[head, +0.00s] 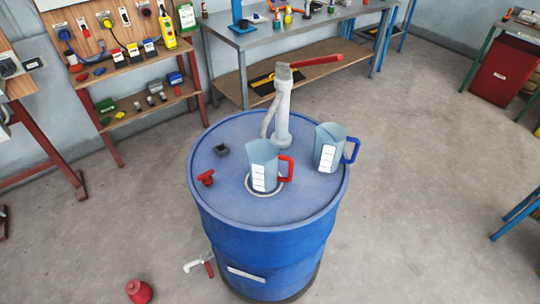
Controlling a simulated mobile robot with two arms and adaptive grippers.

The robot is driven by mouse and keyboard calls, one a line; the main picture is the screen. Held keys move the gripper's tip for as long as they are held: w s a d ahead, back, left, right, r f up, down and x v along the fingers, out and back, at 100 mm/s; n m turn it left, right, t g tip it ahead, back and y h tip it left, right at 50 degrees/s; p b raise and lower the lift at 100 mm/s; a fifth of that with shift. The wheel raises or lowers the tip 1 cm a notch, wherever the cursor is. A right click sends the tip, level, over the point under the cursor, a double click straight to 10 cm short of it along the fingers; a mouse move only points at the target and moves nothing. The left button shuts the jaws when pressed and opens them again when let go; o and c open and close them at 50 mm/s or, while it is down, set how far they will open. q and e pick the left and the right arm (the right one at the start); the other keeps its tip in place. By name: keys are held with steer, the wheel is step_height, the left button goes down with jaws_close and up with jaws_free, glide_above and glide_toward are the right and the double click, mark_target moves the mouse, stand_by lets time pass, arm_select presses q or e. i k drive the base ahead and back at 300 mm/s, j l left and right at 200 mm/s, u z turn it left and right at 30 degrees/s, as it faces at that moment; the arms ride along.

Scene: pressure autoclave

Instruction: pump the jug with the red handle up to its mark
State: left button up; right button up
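The jug with the red handle (263,165) stands upright on top of the blue drum (220,200), near its middle. Its clear, bluish body carries a white label with marks, and its red handle faces right. I cannot tell any liquid level in it. A grey hand pump (283,115) rises from the drum behind the jug. Its red lever (316,61) points right, and a hose or spout (266,124) curves down on the left side towards the jug. Neither of my grippers is in view.
A second jug with a blue handle (328,147) stands on the drum to the right. A red tap-like knob (206,177) and a dark cap (222,149) sit at left.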

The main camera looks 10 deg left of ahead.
mark_target(338, 57)
steer(key=k+l+u, duration=0.1)
steer(key=l+u, duration=0.35)
steer(key=k+l+u, duration=0.1)
steer(key=l+u, duration=0.2)
steer(key=u, duration=0.15)
steer(key=k+l+u, duration=0.2)
steer(key=u, duration=0.25)
steer(key=l, duration=0.1)
